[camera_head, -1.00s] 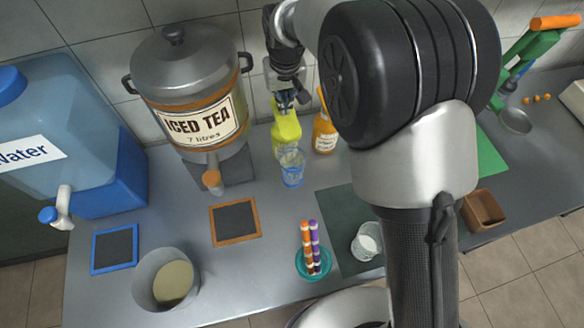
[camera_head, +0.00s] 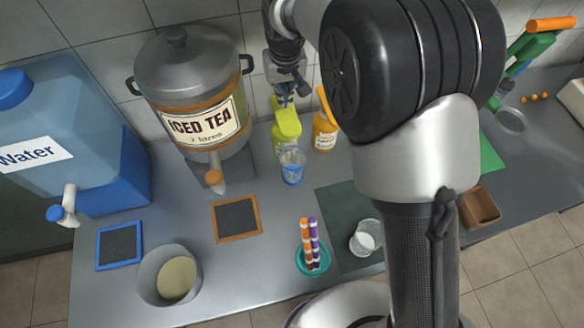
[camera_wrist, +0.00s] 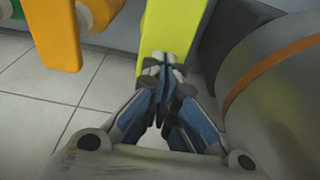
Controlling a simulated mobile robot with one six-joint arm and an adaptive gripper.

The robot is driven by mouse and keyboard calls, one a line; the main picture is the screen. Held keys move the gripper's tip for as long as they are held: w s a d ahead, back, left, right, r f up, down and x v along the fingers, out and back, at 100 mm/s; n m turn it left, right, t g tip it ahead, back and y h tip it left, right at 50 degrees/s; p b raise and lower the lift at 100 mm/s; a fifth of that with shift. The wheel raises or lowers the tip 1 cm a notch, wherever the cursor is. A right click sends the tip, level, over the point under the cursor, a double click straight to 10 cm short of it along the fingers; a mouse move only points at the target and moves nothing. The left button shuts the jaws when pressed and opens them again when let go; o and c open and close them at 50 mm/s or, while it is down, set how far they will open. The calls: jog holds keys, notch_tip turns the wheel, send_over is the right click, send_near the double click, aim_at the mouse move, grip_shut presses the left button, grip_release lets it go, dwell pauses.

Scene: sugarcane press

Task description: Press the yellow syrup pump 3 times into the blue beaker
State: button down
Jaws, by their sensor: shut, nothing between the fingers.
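The yellow syrup pump (camera_head: 286,131) is a yellow-green bottle standing at the back of the counter. The blue beaker (camera_head: 292,167) is clear with a blue lower part and stands just in front of the pump. My gripper (camera_head: 285,103) is at the top of the pump and hides part of its head. In the wrist view my gripper (camera_wrist: 163,62) has its fingertips together, over the yellow pump head (camera_wrist: 168,30). I cannot tell whether the fingertips touch the pump.
An orange pump bottle (camera_head: 325,130) stands close at the right. The large iced tea urn (camera_head: 197,90) stands close at the left. An orange-framed mat (camera_head: 258,235) lies in front; the counter around it is mostly clear.

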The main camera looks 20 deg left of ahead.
jog(key=shift+f, duration=0.15)
jog(key=shift+f+b, duration=1.2)
jog(key=shift+f, duration=0.9)
jog(key=shift+r, duration=0.2)
jog(key=shift+r+p, duration=1.8)
jog(key=shift+r, duration=0.3)
jog(key=shift+f, duration=0.2)
